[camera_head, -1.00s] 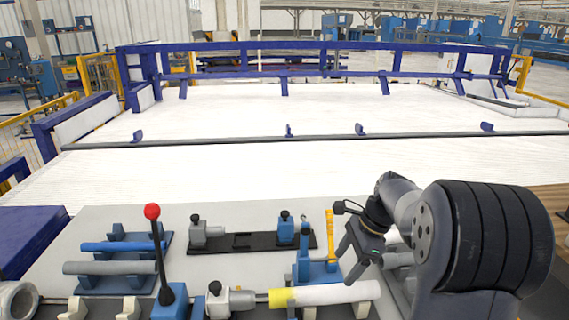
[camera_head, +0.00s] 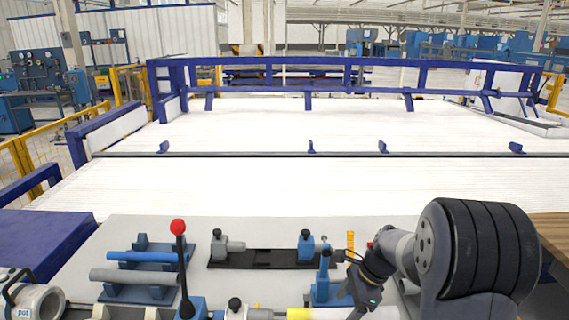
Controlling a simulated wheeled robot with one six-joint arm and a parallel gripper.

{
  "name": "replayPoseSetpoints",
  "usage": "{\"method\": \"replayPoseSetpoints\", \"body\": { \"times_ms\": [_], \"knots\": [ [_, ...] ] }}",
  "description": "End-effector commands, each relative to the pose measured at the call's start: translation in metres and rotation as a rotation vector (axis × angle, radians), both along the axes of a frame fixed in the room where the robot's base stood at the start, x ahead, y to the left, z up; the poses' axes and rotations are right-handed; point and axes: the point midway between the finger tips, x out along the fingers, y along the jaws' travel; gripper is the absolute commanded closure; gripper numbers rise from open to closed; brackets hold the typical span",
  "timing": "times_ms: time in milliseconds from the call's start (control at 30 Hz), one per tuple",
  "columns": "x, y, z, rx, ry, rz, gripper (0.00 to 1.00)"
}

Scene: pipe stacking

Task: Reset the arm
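My gripper (camera_head: 362,300) is at the lower right of the head view, at the end of my dark grey arm. It points down over the workbench (camera_head: 75,270), beside a blue stand with a yellow lever. The fingers are small and partly cut off by the lower picture edge, so I cannot tell whether they are open or shut. A white pipe with a yellow end (camera_head: 300,314) lies below the gripper at the bottom edge, mostly out of view. I cannot tell whether the gripper touches it.
A blue pipe (camera_head: 143,257) and a grey pipe (camera_head: 136,276) lie on blue racks at left. A red-knobbed lever (camera_head: 180,265) stands upright near them. A grey clamp fixture on a black base (camera_head: 262,258) sits mid-bench. Beyond is a wide white pipe bed (camera_head: 300,185) with blue rails.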

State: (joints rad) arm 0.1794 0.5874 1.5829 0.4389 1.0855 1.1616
Motion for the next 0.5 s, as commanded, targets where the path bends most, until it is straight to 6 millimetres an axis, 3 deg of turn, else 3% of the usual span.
{"method": "replayPoseSetpoints", "body": {
  "times_ms": [33, 200, 500],
  "knots": [
    [0.0, 0.0, 0.01, 0.0, 0.0, 0.0, 0.29],
    [0.0, 0.0, 0.02, 0.0, 0.0, 0.0, 0.29],
    [0.0, 0.0, 0.024, 0.0, 0.0, 0.0, 0.29]
  ]
}}
